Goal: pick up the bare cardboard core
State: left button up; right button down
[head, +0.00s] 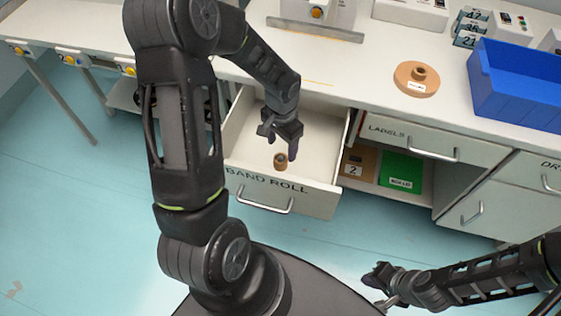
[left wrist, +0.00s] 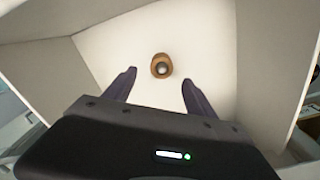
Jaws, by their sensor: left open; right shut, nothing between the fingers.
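The bare cardboard core (head: 280,161) is a small brown tube standing in the open drawer marked BAND ROLL (head: 316,196), close to its front panel. In the left wrist view the core (left wrist: 161,66) shows its round opening from above, with bare white drawer floor around it. My left gripper (head: 280,150) is over the drawer, fingers pointing down. Its open fingers (left wrist: 158,88) show nothing between them, and the core appears just beyond the tips. My right gripper (head: 378,289) is shut and empty, low at the bottom right, away from the drawer.
The drawer walls (left wrist: 270,50) stand close around the left gripper. On the counter are a brown disc with a hub (head: 416,79) and a blue bin (head: 515,85). A green box (head: 401,171) and a brown box (head: 357,168) sit on a shelf right of the drawer.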

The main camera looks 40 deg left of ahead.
aim_at(282, 158)
pick_arm(q)
jog(key=shift+f, duration=1.25)
jog(key=shift+f, duration=0.1)
notch_tip(282, 158, down, 5)
jog(key=shift+w+a, duration=0.1)
jog(key=shift+w, duration=0.05)
jog(key=shift+c, duration=0.5)
jog(key=c, duration=1.3)
